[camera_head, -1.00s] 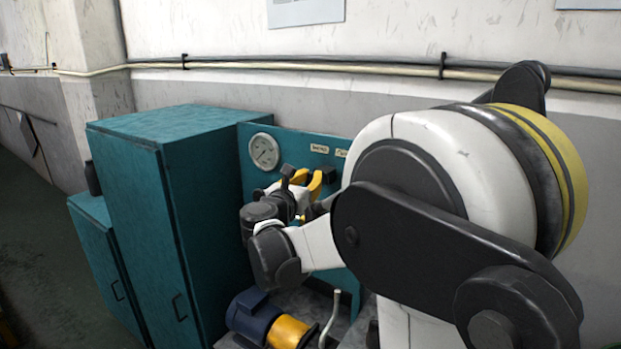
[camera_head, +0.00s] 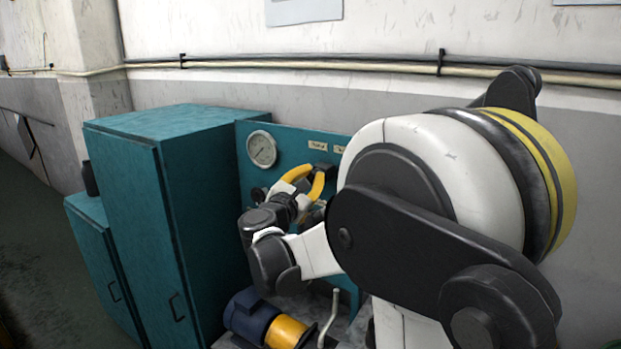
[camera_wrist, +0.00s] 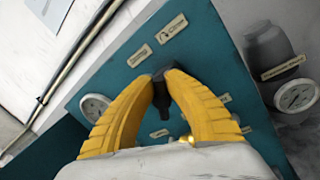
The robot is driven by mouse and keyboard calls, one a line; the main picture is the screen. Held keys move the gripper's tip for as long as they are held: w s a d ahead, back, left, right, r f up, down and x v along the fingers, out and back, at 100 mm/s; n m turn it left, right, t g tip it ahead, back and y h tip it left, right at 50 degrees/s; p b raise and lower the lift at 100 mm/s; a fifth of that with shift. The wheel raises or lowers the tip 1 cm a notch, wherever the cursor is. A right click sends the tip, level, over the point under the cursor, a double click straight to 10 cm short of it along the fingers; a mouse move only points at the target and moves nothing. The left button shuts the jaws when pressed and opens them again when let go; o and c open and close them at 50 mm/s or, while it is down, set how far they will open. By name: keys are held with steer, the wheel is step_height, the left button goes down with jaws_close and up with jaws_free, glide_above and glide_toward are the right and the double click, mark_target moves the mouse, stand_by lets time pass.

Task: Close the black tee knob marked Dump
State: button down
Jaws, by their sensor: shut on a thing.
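My gripper (camera_head: 316,172) is at the teal panel (camera_head: 285,139), with its yellow fingers pointing at the panel face. In the wrist view the fingertips (camera_wrist: 160,74) close around a black knob (camera_wrist: 160,97), which shows between the two yellow fingers. Its shape is mostly hidden by the fingers. Small pale labels (camera_wrist: 140,55) sit on the panel beyond the fingertips, and their lettering is too small to read surely, so I cannot confirm which one marks this knob.
A round gauge (camera_head: 262,149) is on the panel left of my gripper. A tall teal cabinet (camera_head: 150,200) stands to the left. A blue and yellow motor (camera_head: 262,318) and a pale lever (camera_head: 332,315) are below. In the wrist view another gauge (camera_wrist: 297,95) is at right.

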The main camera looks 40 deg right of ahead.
steer(key=m+g+b, duration=0.1)
steer(key=m, duration=0.4)
steer(key=f+m+h+b, duration=0.1)
steer(key=m, duration=0.3)
steer(key=s+f+m+g+h, duration=0.1)
steer(key=m, duration=0.4)
steer(key=shift+d+m+g+b, duration=0.15)
steer(key=shift+m+g+b, duration=0.15)
steer(key=shift+b, duration=0.1)
steer(key=c, duration=1.2)
jaws_free()
steer(key=shift+w, duration=0.25)
steer(key=shift+s, duration=0.1)
steer(key=v, duration=1.2)
steer(key=shift+f, duration=0.25)
